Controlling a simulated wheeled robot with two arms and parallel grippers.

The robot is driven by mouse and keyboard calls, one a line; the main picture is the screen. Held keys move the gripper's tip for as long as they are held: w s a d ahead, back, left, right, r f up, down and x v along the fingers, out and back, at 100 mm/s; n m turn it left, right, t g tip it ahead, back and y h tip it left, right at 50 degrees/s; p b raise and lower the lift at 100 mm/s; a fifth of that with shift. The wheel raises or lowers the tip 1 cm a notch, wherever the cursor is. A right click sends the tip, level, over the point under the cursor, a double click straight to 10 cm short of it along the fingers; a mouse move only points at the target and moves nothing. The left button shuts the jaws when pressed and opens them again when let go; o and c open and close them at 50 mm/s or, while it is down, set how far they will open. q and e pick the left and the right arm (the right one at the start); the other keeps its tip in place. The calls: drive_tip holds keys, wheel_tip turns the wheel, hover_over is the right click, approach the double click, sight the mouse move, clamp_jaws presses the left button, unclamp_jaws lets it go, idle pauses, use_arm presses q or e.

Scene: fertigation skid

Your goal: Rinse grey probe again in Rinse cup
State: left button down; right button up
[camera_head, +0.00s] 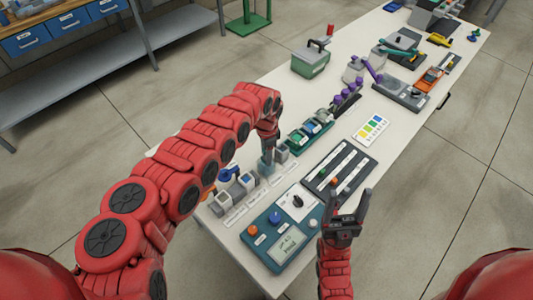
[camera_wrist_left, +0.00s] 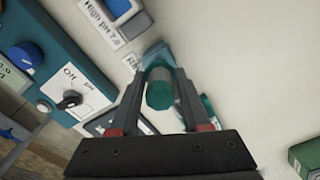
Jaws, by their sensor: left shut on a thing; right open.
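My left gripper (camera_head: 268,148) is shut on the grey probe, over the row of cups at the near left part of the bench. In the left wrist view the probe (camera_wrist_left: 160,92) shows end-on as a grey-teal cylinder between the fingers. A clear, bluish Rinse cup (camera_wrist_left: 156,54) stands just beyond it, beside a partly hidden label starting "Ri". Whether the probe tip is inside the cup or above it I cannot tell. My right gripper (camera_head: 346,208) is open and empty near the bench's front edge.
A teal meter box (camera_head: 283,240) with a knob and display lies at the near end. Buffer cups (camera_head: 238,184) stand left of the left gripper. A black slotted panel (camera_head: 340,168) and green rack (camera_head: 310,130) are close by.

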use_arm(q)
drive_tip(key=shift+r, duration=0.1)
drive_tip(key=shift+r+p, duration=3.05)
drive_tip(key=shift+r, duration=1.25)
drive_tip(key=shift+f, duration=0.1)
